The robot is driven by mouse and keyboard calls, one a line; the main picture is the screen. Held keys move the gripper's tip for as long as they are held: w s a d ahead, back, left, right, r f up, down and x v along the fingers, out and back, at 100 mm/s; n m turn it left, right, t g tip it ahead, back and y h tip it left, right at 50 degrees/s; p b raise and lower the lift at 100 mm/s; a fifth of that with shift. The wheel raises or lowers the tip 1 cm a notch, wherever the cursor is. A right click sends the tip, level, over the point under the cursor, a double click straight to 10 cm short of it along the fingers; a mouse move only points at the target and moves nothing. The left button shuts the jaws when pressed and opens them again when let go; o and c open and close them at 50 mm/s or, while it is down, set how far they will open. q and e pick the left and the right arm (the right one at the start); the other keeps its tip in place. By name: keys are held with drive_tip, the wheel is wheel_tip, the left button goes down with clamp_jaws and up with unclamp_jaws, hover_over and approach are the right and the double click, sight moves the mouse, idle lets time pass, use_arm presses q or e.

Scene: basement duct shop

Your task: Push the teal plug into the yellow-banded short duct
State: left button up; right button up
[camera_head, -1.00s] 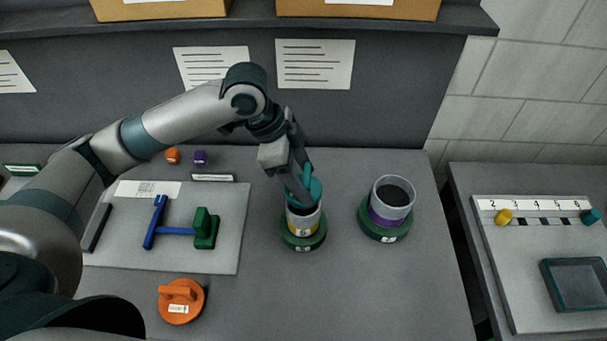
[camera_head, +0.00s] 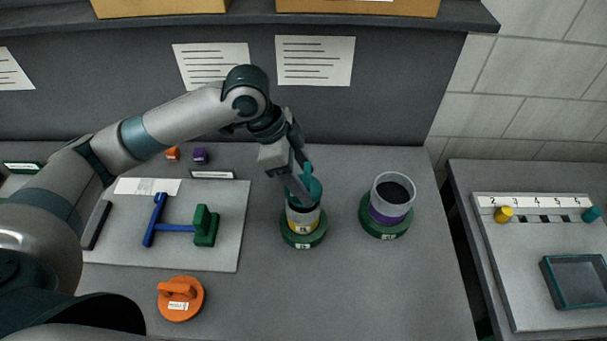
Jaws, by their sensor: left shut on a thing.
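The yellow-banded short duct (camera_head: 303,226) stands upright on a round green base (camera_head: 304,241) in the middle of the bench. My left gripper (camera_head: 306,186) is shut on the teal plug (camera_head: 313,188) at the duct's mouth. The plug covers most of the opening, and the gripper hides part of it. I cannot tell how deep the plug sits. My right gripper is not in view.
A purple-banded duct (camera_head: 391,200) stands open on another green base to the right. An orange handled plug (camera_head: 181,298) lies at front left. The front middle of the bench is clear.

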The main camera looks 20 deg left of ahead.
use_arm(q)
drive_tip(key=shift+f+b, duration=0.35)
drive_tip(key=shift+f, duration=1.2)
drive_tip(key=o, duration=1.3)
drive_tip(key=shift+r, duration=0.15)
drive_tip(key=shift+a+r, duration=0.3)
drive_tip(key=shift+r, duration=0.2)
drive_tip(key=shift+b+v, duration=1.8)
drive_tip(key=shift+v, duration=6.2)
